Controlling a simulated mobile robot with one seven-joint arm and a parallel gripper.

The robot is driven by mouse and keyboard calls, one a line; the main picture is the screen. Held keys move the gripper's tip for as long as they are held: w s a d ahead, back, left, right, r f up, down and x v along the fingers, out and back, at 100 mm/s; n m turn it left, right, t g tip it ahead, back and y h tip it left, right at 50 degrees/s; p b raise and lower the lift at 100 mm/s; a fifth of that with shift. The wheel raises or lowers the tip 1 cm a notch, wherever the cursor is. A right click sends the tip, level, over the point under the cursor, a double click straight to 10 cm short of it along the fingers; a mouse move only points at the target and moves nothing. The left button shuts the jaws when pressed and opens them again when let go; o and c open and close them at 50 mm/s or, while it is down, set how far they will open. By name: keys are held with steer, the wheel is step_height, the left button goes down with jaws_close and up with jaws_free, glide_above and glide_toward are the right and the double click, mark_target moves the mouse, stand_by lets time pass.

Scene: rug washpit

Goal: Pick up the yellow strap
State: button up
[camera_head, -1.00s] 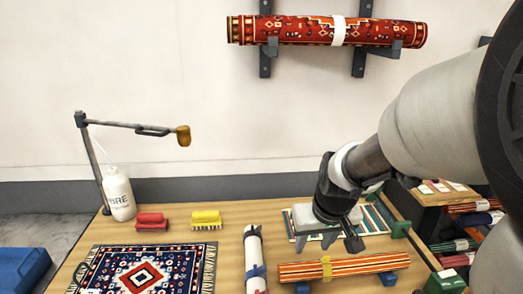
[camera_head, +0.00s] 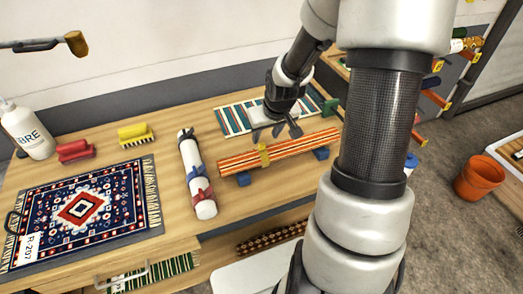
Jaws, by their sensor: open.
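The yellow strap (camera_head: 264,155) is wrapped around an orange striped rolled rug (camera_head: 298,147), which rests on two blue blocks (camera_head: 242,179) on the wooden table. My gripper (camera_head: 276,134) hangs just above and behind the rolled rug, close to the strap. Its fingers are spread apart and nothing shows between them. From this angle I cannot tell how high the fingertips are above the strap.
A white roll with blue and red ties (camera_head: 196,172) lies left of the striped rug. A teal striped mat (camera_head: 232,119) lies behind it. Brushes (camera_head: 135,134), a white bottle (camera_head: 27,132) and a patterned rug (camera_head: 80,212) are at left. An orange bucket (camera_head: 479,178) stands at right.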

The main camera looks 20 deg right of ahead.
mark_target(262, 145)
steer(key=x, duration=0.6)
steer(key=shift+f, duration=0.3)
jaws_close()
